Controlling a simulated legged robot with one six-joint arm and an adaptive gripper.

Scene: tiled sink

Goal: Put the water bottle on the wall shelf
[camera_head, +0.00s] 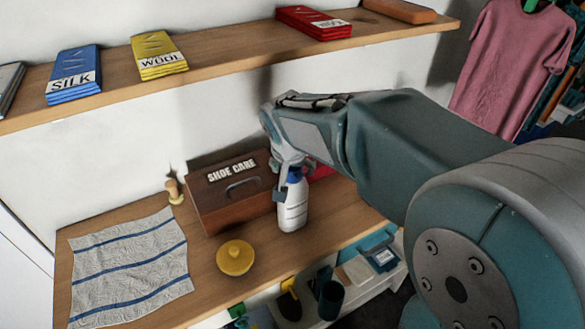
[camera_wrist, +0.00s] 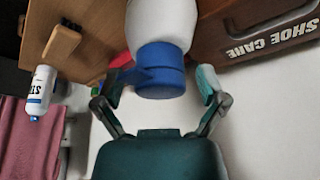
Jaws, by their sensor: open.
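The water bottle (camera_head: 293,206) is white with a blue cap and stands upright on the wooden counter, in front of the shoe care box. In the wrist view the bottle (camera_wrist: 160,25) has its blue cap between the two fingers of my gripper (camera_wrist: 163,80). My gripper (camera_head: 289,172) is open around the cap from above; there is a visible gap at the right finger, and whether the left finger touches cannot be told. The wall shelf (camera_head: 230,62) runs across the top of the head view, with a bare stretch in its middle.
The shelf holds a blue SILK packet (camera_head: 73,75), a yellow WOOL packet (camera_head: 158,55) and a red packet (camera_head: 313,22). The brown shoe care box (camera_head: 215,207) stands behind the bottle. A yellow lidded bowl (camera_head: 235,257) and striped cloth (camera_head: 130,265) lie left.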

